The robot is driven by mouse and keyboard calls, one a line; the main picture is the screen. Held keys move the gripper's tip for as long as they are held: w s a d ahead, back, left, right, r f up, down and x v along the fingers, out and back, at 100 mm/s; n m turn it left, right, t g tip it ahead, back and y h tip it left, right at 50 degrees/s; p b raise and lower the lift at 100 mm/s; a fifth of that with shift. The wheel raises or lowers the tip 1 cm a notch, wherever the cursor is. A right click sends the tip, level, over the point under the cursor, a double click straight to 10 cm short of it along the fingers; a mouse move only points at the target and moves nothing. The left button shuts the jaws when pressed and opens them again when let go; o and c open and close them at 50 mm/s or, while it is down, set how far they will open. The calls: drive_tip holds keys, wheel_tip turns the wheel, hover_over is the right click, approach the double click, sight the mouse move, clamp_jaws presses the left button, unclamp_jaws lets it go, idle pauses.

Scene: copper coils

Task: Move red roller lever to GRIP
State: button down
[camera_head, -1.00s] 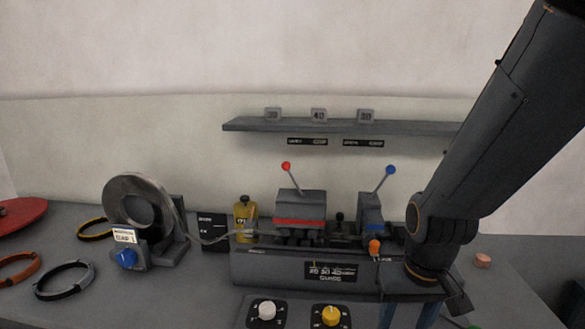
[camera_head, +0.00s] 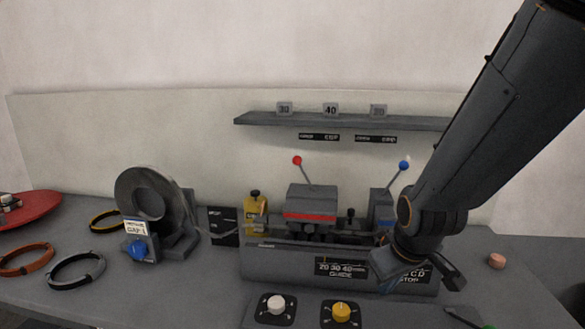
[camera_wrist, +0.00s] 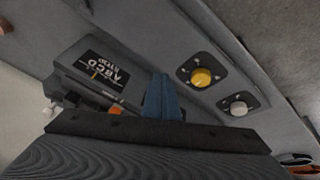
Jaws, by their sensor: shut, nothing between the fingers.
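The red roller lever (camera_head: 297,160) is a thin rod with a red ball, rising from a grey block with a red stripe on the guide machine (camera_head: 290,258). It leans slightly left. I cannot make out a GRIP marking. My gripper (camera_head: 387,286) is at the machine's right front, well to the right of and below the red ball, touching nothing I can make out. Its blue fingers (camera_wrist: 162,97) are together and empty in the wrist view. The gripper hides part of the A B C D stop label and the orange knob in the head view; an orange part (camera_wrist: 115,109) shows in the wrist view.
A blue-ball lever (camera_head: 404,165) stands at the machine's right, close to my arm. A shelf (camera_head: 340,121) hangs behind. A white knob (camera_head: 276,304) and yellow knob (camera_head: 341,309) sit in front. A coil reel (camera_head: 150,205) and loose rings (camera_head: 76,269) are left.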

drive_tip(key=w+a+r+n+t+y+b, duration=0.2)
drive_tip(key=w+a+r+n+t, duration=0.3)
drive_tip(key=w+a+r+n, duration=0.3)
drive_tip(key=w+a+r+n+t+y+b, duration=0.3)
drive_tip(key=w+a+r+n+t+y, duration=0.2)
drive_tip(key=w+a+r+n, duration=0.3)
drive_tip(key=w+a+n, duration=0.2)
drive_tip(key=a+n, duration=0.2)
drive_tip(key=a, duration=0.2)
drive_tip(key=shift+w+r, duration=0.2)
drive_tip(key=shift+w, duration=0.15)
drive_tip(key=shift+a, duration=0.1)
